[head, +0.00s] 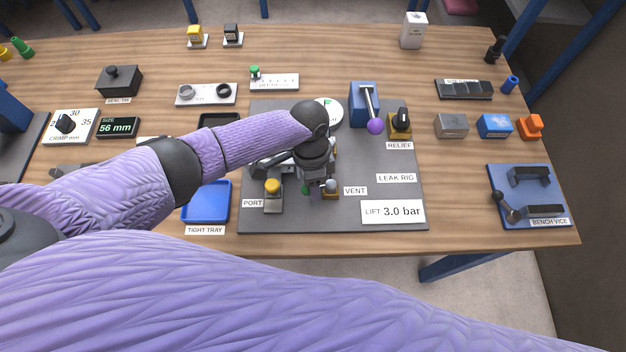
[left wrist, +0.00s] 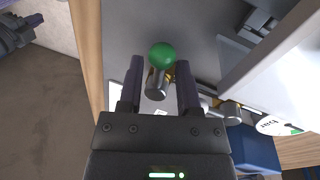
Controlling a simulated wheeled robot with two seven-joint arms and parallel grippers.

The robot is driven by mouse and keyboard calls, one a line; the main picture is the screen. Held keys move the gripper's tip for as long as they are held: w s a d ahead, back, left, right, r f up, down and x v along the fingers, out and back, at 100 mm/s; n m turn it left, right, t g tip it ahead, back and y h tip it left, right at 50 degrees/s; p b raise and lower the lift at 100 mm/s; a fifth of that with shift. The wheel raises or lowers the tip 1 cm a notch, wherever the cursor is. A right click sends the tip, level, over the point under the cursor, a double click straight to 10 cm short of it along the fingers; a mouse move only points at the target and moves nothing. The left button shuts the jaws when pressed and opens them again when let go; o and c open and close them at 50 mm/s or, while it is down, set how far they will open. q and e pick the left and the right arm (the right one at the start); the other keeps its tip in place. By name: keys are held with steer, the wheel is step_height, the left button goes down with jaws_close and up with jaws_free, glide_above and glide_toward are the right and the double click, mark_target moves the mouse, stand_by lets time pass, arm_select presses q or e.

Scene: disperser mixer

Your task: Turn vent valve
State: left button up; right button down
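The vent valve (head: 331,187) stands by the VENT label (head: 355,191) on the grey leak rig board (head: 400,152). It shows a silver body and a brass-coloured base. In the left wrist view a green ball knob (left wrist: 162,56) sits by the silver cylinder (left wrist: 156,86). My left gripper (head: 317,190) points down over the valve and partly hides it in the head view. In the left wrist view the left gripper (left wrist: 157,88) is open, one finger on each side of the silver part, with gaps visible.
The yellow-knobbed port (head: 273,193) stands close on the left, with the blue tight tray (head: 207,202) beyond. The lift display (head: 392,212) lies to the right. The purple-balled lever (head: 375,125) and relief valve (head: 401,123) stand behind. My lilac arm fills the foreground.

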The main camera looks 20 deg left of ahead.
arm_select(q)
jaws_close()
